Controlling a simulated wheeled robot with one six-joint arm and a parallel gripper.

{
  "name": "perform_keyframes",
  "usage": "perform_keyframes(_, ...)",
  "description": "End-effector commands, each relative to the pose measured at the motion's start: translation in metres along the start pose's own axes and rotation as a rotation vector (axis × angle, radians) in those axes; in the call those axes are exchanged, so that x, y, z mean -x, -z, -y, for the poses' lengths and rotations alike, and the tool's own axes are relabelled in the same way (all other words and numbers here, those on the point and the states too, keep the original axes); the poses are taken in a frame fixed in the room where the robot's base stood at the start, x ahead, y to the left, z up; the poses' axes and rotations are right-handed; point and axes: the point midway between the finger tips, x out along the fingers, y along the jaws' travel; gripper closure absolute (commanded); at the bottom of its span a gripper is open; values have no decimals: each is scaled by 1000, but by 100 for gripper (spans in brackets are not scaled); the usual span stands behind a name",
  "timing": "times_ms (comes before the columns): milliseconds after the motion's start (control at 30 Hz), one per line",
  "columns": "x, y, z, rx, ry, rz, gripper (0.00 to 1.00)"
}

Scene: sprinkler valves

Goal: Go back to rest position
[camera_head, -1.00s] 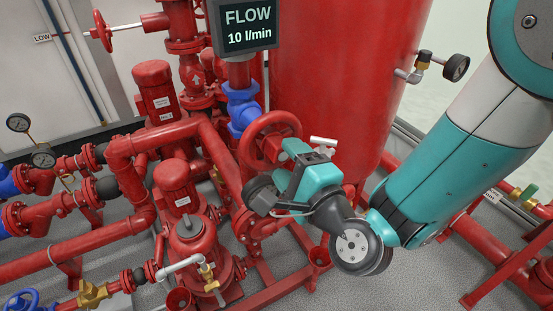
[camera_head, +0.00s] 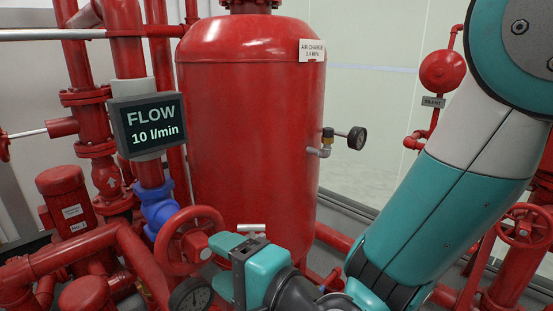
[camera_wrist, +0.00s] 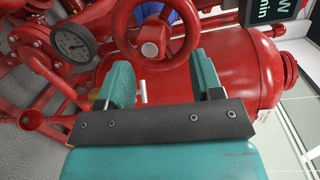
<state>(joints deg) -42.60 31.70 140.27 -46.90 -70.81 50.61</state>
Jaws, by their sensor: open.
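My gripper (camera_wrist: 162,80) is open and empty in the wrist view, with its two teal fingers apart. It also shows low in the head view (camera_head: 235,246), at the end of my teal and white arm. The red handwheel (camera_head: 166,254) is just left of it there. In the wrist view the handwheel (camera_wrist: 188,45) lies beyond the fingertips, not between them in a grip. Whether a finger touches the rim is hard to tell. The flow display (camera_head: 150,130) reads 10 l/min.
A large red air chamber (camera_head: 255,130) stands behind my gripper, with a side gauge (camera_head: 357,138). A dial gauge (camera_wrist: 72,43) and a small white handle (camera_head: 251,227) are close to the gripper. Red pipes crowd the left. Another handwheel (camera_head: 526,228) is at right.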

Motion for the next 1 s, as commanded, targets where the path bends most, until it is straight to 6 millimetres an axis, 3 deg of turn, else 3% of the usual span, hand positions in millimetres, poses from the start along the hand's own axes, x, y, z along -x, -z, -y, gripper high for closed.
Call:
perform_keyframes(33, 6, 1, 24, 90, -34, 28, 40)
perform_keyframes(267, 58, 9, 62, 519, -318, 247, 40)
perform_keyframes(500, 154, 27, 85, 871, -658, 491, 40)
perform_keyframes(700, 232, 34, 96, 999, -883, 678, 40)
perform_keyframes(867, 262, 34, 98, 1020, -962, 758, 40)
perform_keyframes(1000, 268, 34, 97, 1021, -975, 775, 40)
